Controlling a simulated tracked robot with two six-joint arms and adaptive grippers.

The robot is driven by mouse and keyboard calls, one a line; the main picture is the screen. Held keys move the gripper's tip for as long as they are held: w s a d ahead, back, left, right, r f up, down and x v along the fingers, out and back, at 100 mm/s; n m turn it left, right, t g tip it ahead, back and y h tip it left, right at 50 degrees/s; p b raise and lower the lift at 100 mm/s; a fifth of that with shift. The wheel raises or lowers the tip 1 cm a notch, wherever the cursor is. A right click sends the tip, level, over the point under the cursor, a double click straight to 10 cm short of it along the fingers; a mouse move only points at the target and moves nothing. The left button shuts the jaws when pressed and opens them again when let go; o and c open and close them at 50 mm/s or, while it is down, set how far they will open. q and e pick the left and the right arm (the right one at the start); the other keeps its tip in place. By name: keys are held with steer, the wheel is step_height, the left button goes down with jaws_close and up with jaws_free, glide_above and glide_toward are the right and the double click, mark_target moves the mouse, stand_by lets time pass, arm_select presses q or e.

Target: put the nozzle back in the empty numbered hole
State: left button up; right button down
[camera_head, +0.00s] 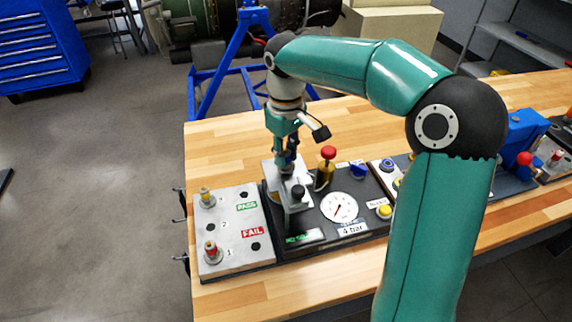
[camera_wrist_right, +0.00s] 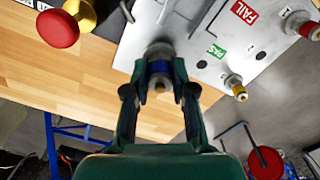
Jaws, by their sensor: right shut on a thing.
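My right gripper (camera_head: 288,150) is shut on a nozzle with a blue band (camera_wrist_right: 159,68), which sits between the fingertips in the wrist view. In the head view the gripper is over the grey test fixture (camera_head: 273,178), and whether the nozzle touches it I cannot tell. The light grey plate (camera_head: 232,215) is left of the gripper. Its hole 2 (camera_head: 212,226) is empty. A nozzle with a yellow band (camera_head: 206,197) stands above it, and a nozzle with a red band (camera_head: 212,252) stands at number 1. My left gripper is not in view.
Right of the fixture are a red-topped brass knob (camera_head: 327,165), a pressure gauge (camera_head: 339,207) and a yellow button (camera_head: 384,211). The plate also has green PASS (camera_head: 247,206) and red FAIL (camera_head: 252,232) labels beside holes. The wooden bench (camera_head: 225,150) is clear behind the plate.

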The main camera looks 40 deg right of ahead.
mark_target(286, 151)
steer(key=shift+r, duration=0.15)
steer(key=shift+r+p, duration=1.95)
steer(key=shift+r, duration=0.15)
